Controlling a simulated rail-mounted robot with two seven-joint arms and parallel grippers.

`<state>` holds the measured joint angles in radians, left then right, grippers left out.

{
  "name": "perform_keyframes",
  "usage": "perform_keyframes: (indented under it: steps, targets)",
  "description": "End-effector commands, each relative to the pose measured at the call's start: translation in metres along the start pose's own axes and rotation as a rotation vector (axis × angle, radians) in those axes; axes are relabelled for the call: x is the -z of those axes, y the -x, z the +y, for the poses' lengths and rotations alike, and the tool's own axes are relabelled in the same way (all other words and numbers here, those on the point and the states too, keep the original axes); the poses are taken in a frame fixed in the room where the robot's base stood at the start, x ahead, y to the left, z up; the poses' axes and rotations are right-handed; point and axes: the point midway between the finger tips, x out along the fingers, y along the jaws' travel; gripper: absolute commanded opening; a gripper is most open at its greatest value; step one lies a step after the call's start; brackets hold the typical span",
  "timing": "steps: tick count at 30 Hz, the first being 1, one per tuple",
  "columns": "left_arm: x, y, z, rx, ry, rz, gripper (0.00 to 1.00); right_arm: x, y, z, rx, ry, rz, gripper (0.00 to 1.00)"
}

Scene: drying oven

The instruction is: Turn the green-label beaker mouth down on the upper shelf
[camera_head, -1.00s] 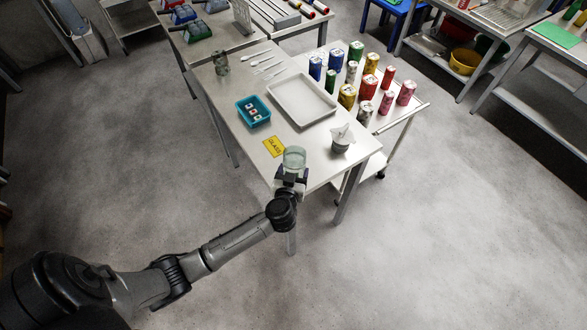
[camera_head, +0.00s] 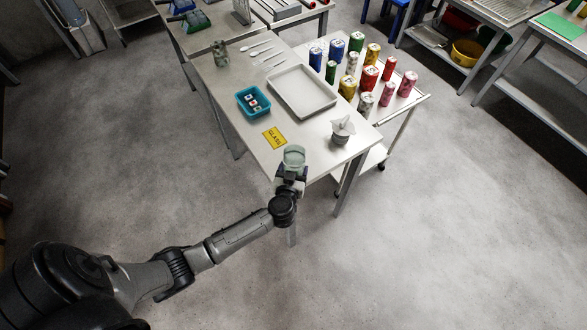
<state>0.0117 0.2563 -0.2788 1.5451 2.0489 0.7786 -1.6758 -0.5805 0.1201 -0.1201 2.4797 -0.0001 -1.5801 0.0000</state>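A clear, greenish glass beaker (camera_head: 294,156) is at the near edge of the long white table, at the end of my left arm. My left gripper (camera_head: 291,172) is shut on it from the near side. The beaker looks tilted; its label cannot be made out. Another glass vessel (camera_head: 220,54) stands near the far left of the table, too small to read any label. The drying oven and its upper shelf are not in view. My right gripper is not in view.
The white table (camera_head: 235,135) carries a yellow GLASS sign (camera_head: 274,138), a teal bin (camera_head: 253,102), a pale tray (camera_head: 302,92), a grey cup with white content (camera_head: 342,130) and spoon-like utensils (camera_head: 263,51). A cart (camera_head: 400,115) with several coloured cans stands behind. The floor in front is clear.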

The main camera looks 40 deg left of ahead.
Motion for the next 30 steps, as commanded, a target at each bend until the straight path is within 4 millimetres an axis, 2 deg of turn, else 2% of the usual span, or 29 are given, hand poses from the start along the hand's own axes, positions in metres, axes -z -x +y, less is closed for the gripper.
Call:
perform_keyframes:
  steps: [13,14,21,23,30]
  targets:
    - [-0.0005,-0.0002,0.0003,0.000,0.001,0.000,0.46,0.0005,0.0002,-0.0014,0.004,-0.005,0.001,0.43]
    - [-0.0006,-0.0003,0.0003,0.000,0.001,0.000,0.72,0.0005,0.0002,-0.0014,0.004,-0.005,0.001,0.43]
    - [-0.0007,-0.0002,0.0002,0.000,0.001,0.000,0.95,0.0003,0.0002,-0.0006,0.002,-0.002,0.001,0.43]
    - [-0.0008,-0.0002,0.0002,0.000,0.001,0.000,1.00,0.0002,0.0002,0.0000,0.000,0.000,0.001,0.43]
    - [-0.0011,0.0012,0.0002,0.000,0.001,-0.001,1.00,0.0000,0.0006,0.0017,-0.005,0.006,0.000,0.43]
